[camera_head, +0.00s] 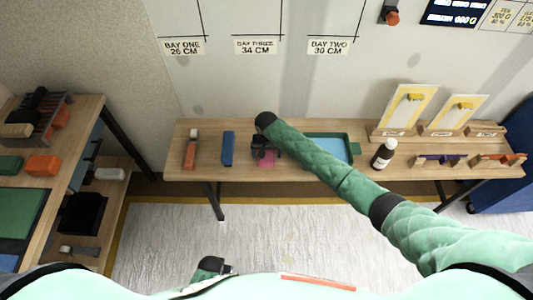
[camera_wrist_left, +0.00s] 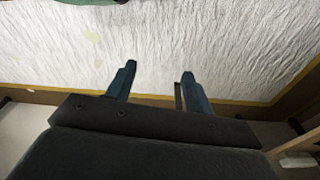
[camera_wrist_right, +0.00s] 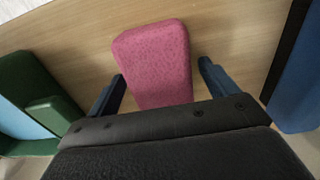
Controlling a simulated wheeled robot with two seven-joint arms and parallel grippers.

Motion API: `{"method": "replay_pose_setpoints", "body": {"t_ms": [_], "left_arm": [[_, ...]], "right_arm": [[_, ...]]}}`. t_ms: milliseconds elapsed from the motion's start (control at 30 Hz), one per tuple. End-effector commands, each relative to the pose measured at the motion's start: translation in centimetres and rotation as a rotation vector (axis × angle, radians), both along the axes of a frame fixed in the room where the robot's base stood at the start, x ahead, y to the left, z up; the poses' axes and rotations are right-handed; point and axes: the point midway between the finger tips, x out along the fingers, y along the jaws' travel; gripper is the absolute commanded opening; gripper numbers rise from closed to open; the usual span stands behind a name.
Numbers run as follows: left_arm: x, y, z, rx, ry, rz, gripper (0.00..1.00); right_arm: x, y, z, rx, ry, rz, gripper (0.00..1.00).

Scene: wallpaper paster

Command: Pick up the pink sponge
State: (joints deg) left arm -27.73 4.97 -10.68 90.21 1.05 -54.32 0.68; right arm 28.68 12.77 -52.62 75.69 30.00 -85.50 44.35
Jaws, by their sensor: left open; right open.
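The pink sponge (camera_head: 267,159) lies on the wooden bench (camera_head: 305,174) by the wall, partly hidden by my right gripper in the head view. In the right wrist view the sponge (camera_wrist_right: 155,60) lies between the two fingers of my right gripper (camera_wrist_right: 163,80), which is open. A gap shows between each fingertip and the sponge's sides. My right gripper (camera_head: 264,150) is above the bench in the head view. My left gripper (camera_wrist_left: 158,72) is open and empty over the pale floor; it also shows low in the head view (camera_head: 214,266).
A blue block (camera_head: 228,149) lies left of the sponge, and an orange-and-white tool (camera_head: 190,150) further left. A green tray with blue inside (camera_head: 330,147) and a dark bottle (camera_head: 384,154) stand to the right. A side shelf (camera_head: 88,115) holds several items.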

Motion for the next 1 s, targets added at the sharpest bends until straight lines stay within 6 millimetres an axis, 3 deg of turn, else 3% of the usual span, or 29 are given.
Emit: {"method": "replay_pose_setpoints", "body": {"t_ms": [167, 433, 833, 1000], "left_arm": [[0.0, 0.0, 0.0, 0.0, -0.001, 0.0, 0.52], [0.0, 0.0, 0.0, 0.0, 0.0, 0.0, 0.52], [0.0, 0.0, -0.2, 0.0, 0.006, 0.001, 0.52], [0.3, -0.7, 2.9, -0.009, 0.012, 0.002, 0.52]], "right_arm": [[0.0, 0.0, 0.0, 0.0, 0.0, 0.0, 0.85], [0.0, 0.0, 0.0, 0.0, 0.0, 0.0, 0.38], [0.0, 0.1, 0.8, 0.001, -0.001, 0.001, 0.37], [0.0, 0.2, 3.3, 0.003, -0.002, 0.001, 0.37]]}}
